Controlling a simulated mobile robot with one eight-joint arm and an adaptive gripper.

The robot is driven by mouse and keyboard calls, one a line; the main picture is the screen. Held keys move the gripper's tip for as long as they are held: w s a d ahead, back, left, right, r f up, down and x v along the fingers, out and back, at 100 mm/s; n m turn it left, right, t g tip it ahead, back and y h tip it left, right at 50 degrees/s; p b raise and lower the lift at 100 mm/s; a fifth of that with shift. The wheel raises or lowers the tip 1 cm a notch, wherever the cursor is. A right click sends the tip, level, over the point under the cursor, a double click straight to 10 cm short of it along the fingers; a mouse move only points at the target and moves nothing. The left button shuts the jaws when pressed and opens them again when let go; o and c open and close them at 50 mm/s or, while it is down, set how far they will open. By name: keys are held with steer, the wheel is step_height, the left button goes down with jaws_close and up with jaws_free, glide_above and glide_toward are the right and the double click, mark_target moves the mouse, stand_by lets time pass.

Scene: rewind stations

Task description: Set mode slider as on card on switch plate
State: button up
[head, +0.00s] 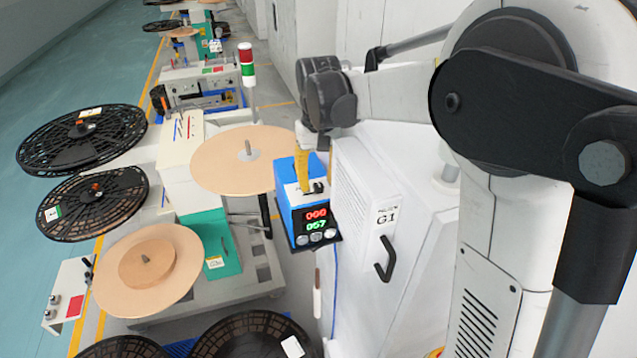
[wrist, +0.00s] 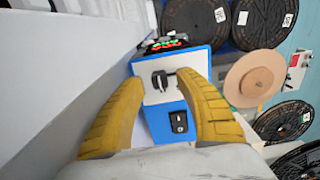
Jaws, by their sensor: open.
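A blue control box (head: 306,216) with a display reading red 000 over green 057 hangs beside the white cabinet. In the wrist view, the blue box (wrist: 196,68) has a white panel with a black slider knob (wrist: 160,80) and a black rocker switch (wrist: 179,121) below it. My gripper (wrist: 161,84) is open, its yellow fingers on either side of the knob; I cannot tell whether they touch it. In the head view my gripper (head: 303,184) is at the box's top.
The white cabinet (head: 378,175) marked G1, with a black handle (head: 385,258), stands close to the right of the box. A large tan disc (head: 222,165) and a green unit (head: 216,240) lie to its left. Several black reels stand further left.

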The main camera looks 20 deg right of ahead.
steer(key=shift+f, duration=0.6)
steer(key=shift+c, duration=0.2)
jaws_close()
